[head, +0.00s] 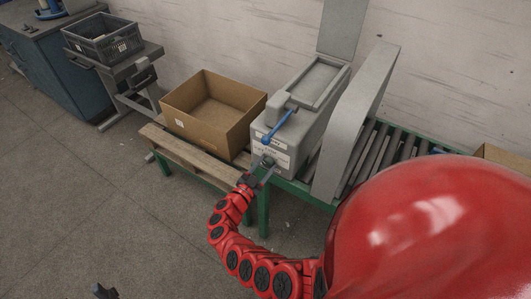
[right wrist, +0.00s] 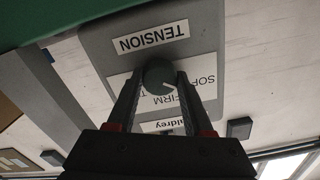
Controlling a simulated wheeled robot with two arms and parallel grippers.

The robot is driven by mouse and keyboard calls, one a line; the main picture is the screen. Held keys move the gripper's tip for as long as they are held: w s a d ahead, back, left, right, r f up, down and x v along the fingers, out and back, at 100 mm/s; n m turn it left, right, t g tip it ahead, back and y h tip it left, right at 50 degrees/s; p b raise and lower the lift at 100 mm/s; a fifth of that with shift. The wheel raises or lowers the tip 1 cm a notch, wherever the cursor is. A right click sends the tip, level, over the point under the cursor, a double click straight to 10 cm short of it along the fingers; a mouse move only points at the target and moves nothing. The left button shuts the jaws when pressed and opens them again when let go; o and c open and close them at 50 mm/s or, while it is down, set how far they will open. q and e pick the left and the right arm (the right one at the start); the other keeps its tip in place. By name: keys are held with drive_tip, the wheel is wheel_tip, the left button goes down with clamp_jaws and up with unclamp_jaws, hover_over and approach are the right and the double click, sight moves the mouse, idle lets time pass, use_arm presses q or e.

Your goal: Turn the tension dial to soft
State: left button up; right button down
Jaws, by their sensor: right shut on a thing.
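The tension dial (right wrist: 158,75) is a round dark grey knob on the grey winder box (head: 290,125). In the right wrist view, the fingers of my right gripper (right wrist: 160,88) are shut on it, one on each side. The dial's short white mark points right and slightly down in that view, toward the partly hidden label (right wrist: 204,84) with SOFT and FIRM lettering; the exact setting is unclear. The TENSION label (right wrist: 151,38) appears upside down. In the head view my right gripper (head: 264,173) is at the box's front. A dark tip, probably my left gripper (head: 104,291), shows at the bottom left.
A blue lever (head: 278,126) sticks out above the dial. An open cardboard box (head: 196,128) stands on a wooden pallet left of the winder. A roller conveyor (head: 372,150) lies to the right, behind a grey arch (head: 352,125). The floor at left is clear.

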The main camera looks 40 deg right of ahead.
drive_tip(key=shift+r+n, duration=0.1)
drive_tip(key=shift+n, duration=0.4)
drive_tip(key=shift+n+p, duration=0.3)
drive_tip(key=shift+p, duration=0.05)
drive_tip(key=shift+c, duration=1.5)
unclamp_jaws()
drive_tip(key=shift+a, duration=0.1)
drive_tip(key=b+v, duration=0.2)
drive_tip(key=v, duration=1.5)
drive_tip(key=shift+b, duration=0.35)
